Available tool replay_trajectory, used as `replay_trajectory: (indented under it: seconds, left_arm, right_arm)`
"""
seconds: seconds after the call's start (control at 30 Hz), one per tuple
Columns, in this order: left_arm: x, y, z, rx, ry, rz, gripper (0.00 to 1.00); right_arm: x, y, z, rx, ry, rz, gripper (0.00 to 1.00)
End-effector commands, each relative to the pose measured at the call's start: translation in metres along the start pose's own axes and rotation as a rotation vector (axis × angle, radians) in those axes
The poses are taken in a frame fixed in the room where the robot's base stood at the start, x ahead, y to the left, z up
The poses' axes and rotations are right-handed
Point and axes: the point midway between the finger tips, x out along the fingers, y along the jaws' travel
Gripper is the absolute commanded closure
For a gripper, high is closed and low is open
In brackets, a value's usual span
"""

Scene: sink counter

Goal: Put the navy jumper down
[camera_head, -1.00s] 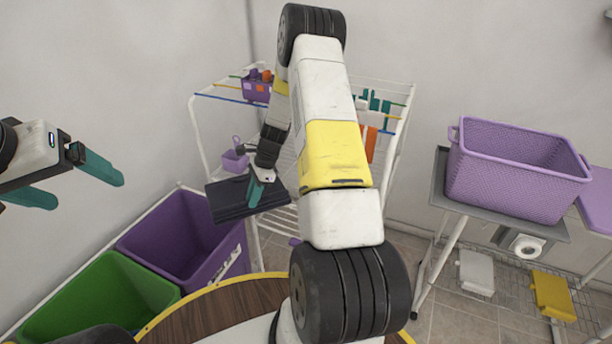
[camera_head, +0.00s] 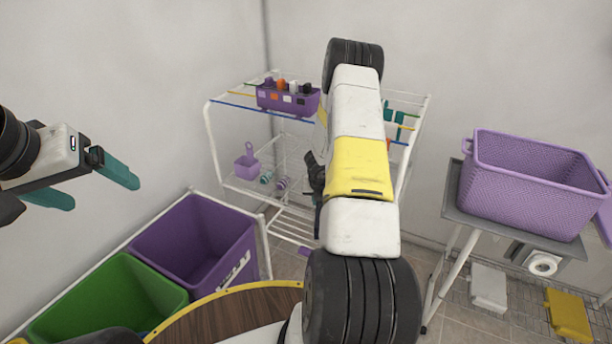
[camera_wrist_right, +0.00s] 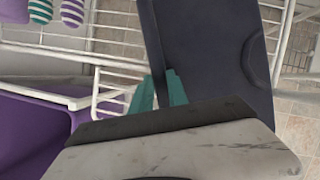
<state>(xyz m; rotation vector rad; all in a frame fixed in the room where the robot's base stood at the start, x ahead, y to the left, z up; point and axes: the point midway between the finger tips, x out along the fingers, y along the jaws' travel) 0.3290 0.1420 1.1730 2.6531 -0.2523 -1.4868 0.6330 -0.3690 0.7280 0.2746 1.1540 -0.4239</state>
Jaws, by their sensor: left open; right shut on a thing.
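The navy jumper (camera_wrist_right: 215,55) is a flat, dark folded bundle in the right wrist view, held over the white wire rack. My right gripper (camera_wrist_right: 160,90) has its teal fingers shut on the jumper's near edge.
A white drying rack (camera_head: 208,150) stands behind my right arm, with a purple caddy (camera_head: 290,99) on top. Purple (camera_head: 185,230) and green (camera_head: 110,290) bins stand at left. A purple basket (camera_head: 530,185) sits on a grey stand at right. Striped rolls (camera_wrist_right: 72,12) show at upper left.

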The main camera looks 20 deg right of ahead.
Motion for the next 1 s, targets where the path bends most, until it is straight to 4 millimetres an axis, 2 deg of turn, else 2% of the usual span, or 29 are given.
replay_trajectory:
  seconds: [0.37, 0.5, 0.67, 0.97, 1.0]
  left_arm:
    - [0.000, 0.000, 0.000, 0.000, 0.000, 0.000, 0.15]
    - [0.000, 0.000, 0.000, 0.000, 0.000, 0.000, 0.15]
    - [0.000, 0.000, 0.000, 0.000, 0.000, 0.000, 0.15]
    - [0.000, 0.000, 0.000, 0.000, 0.000, 0.000, 0.15]
    - [0.000, 0.000, 0.000, 0.000, 0.000, 0.000, 0.15]
  right_arm:
    - [0.020, 0.002, 0.048, -0.013, -0.006, 0.000, 1.00]
    - [0.033, 0.002, 0.080, -0.016, -0.005, -0.001, 1.00]
    - [0.043, -0.001, 0.106, -0.009, -0.005, 0.000, 1.00]
    - [0.051, 0.000, 0.122, -0.007, -0.002, 0.001, 1.00]
    - [0.057, -0.001, 0.117, -0.005, 0.001, 0.001, 1.00]
